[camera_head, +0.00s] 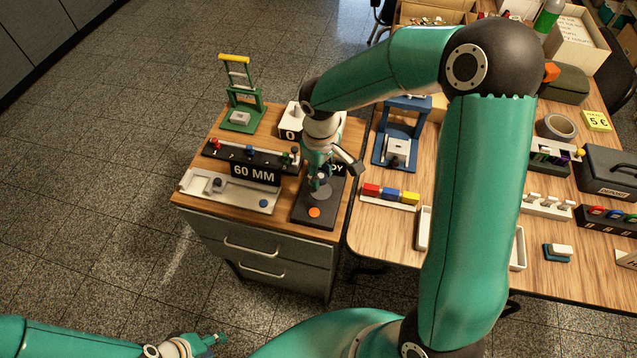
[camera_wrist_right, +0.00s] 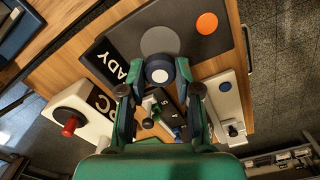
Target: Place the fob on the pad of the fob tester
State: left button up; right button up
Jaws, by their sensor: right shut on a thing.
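The fob tester (camera_head: 315,215) is a dark slab near the front right corner of the wooden cabinet top. It has an orange dot, a round grey pad (camera_wrist_right: 160,40) and a sign ending in "DY". My right gripper (camera_head: 319,177) is above the tester, pointing down, and hides part of it in the head view. In the right wrist view the gripper (camera_wrist_right: 160,82) is shut on the fob (camera_wrist_right: 158,73), a dark round piece with a white and blue face. The fob shows just below the grey pad there; contact is unclear. My left gripper (camera_head: 207,342) is low at the left, away from the cabinet.
Left of the tester are the "60 MM" rack (camera_head: 255,173) and a pale tray (camera_head: 232,197) with a blue dot. A green stand (camera_head: 241,118) and a white box (camera_head: 291,119) are behind. A second table with a blue stand (camera_head: 397,150) is right, across a gap.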

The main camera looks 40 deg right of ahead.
aim_at(320, 190)
jog(key=shift+f, duration=2.15)
jog(key=o, duration=0.8)
jog(key=shift+f, duration=0.1)
notch_tip(320, 190, up, 12)
jog(key=shift+a+r, duration=0.1)
jog(key=shift+r, duration=0.05)
